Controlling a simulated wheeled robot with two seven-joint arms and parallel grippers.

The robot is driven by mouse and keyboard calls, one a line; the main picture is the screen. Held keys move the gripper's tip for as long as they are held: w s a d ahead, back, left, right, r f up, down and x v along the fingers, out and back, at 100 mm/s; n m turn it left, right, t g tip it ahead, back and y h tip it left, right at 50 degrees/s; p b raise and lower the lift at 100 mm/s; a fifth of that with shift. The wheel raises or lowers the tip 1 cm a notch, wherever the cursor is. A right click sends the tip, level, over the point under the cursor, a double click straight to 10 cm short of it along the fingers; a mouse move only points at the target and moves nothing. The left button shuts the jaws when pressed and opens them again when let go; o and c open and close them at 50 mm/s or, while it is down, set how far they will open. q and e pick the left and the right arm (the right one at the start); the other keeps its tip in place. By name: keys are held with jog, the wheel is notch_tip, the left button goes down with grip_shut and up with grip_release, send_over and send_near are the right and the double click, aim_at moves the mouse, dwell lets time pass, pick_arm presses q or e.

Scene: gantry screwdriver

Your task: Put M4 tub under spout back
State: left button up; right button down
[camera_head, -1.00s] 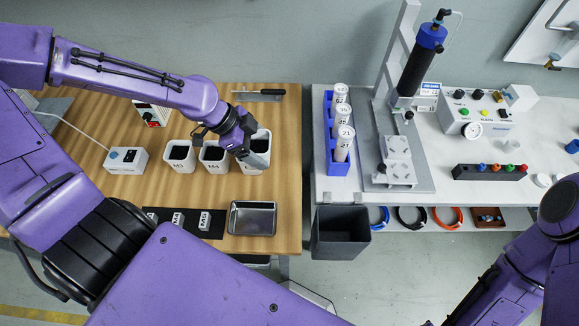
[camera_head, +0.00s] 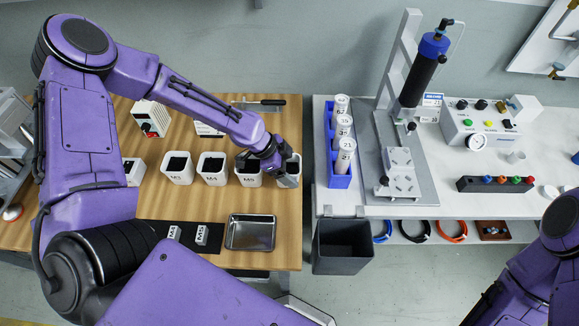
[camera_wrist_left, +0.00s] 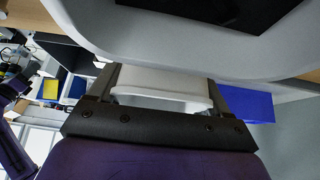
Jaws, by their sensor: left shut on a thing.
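My left gripper (camera_head: 284,173) is shut on a white tub (camera_head: 294,166) near the right edge of the wooden table. No label on that tub is readable. In the left wrist view the gripper (camera_wrist_left: 163,92) grips a white tab on the tub (camera_wrist_left: 190,50), whose dark inside shows at the top. A tub labelled M4 (camera_head: 212,170) stands in a row between the M3 tub (camera_head: 177,170) and the M5 tub (camera_head: 248,171), all with dark contents. I cannot clearly make out a spout. My right gripper is outside the views.
A metal tray (camera_head: 250,233) and a black mat (camera_head: 211,244) with labelled blocks lie in front of the tubs. A grey bin (camera_head: 342,246) hangs at the gap between tables. The right bench holds a blue tube rack (camera_head: 340,180) and a press stand (camera_head: 400,172).

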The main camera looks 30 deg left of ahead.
pick_arm(q)
jog(key=shift+f, duration=0.1)
jog(key=o, duration=1.6)
jog(key=shift+r, duration=0.3)
jog(key=p+v, duration=0.1)
jog(key=v, duration=1)
jog(key=shift+s+a+r+p, duration=0.2)
jog(key=shift+a+r+p, duration=0.1)
jog(key=shift+p, duration=0.1)
jog(key=shift+d, duration=0.1)
